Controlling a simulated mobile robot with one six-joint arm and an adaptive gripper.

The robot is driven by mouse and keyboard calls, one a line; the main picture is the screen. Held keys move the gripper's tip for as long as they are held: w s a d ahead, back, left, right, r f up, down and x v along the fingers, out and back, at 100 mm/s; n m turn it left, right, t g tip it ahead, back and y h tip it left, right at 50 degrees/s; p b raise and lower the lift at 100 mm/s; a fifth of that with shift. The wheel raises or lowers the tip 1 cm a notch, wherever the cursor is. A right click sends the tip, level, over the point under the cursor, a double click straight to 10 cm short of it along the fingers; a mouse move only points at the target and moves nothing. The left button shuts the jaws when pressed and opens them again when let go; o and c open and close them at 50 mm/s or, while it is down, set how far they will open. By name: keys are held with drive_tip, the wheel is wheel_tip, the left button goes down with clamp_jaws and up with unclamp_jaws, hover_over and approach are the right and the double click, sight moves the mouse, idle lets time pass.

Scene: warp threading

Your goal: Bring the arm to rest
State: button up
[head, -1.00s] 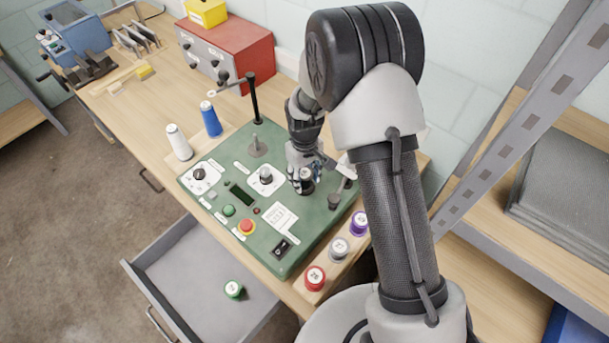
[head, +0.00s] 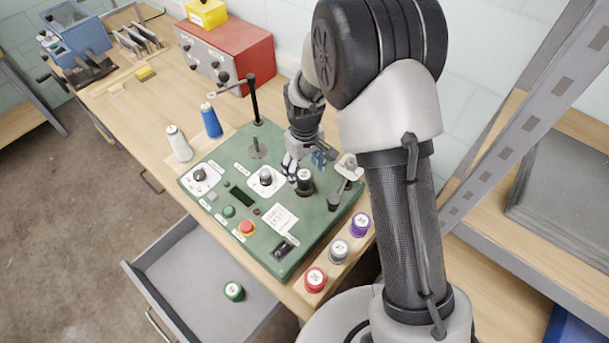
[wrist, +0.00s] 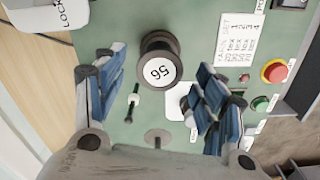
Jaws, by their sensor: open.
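My gripper (head: 307,163) is open, just behind and above a black spool (head: 304,181) with a white numbered label. The spool stands upright on the green panel (head: 222,178). In the wrist view my gripper (wrist: 158,88) has its blue-padded fingers spread wide, and the black spool (wrist: 158,68) shows between and beyond them, apart from both. Nothing is held. My arm rises on the right of the head view and hides part of the bench behind it.
Red (head: 315,279), grey (head: 338,250) and purple (head: 359,224) spools stand on a wooden strip right of the panel. An open drawer (head: 165,262) holds a green spool (head: 234,291). White (head: 179,144) and blue (head: 211,121) cones stand behind. A metal rack (head: 535,115) borders the right.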

wheel_tip(320, 180, up, 8)
drive_tip(key=shift+f, duration=0.15)
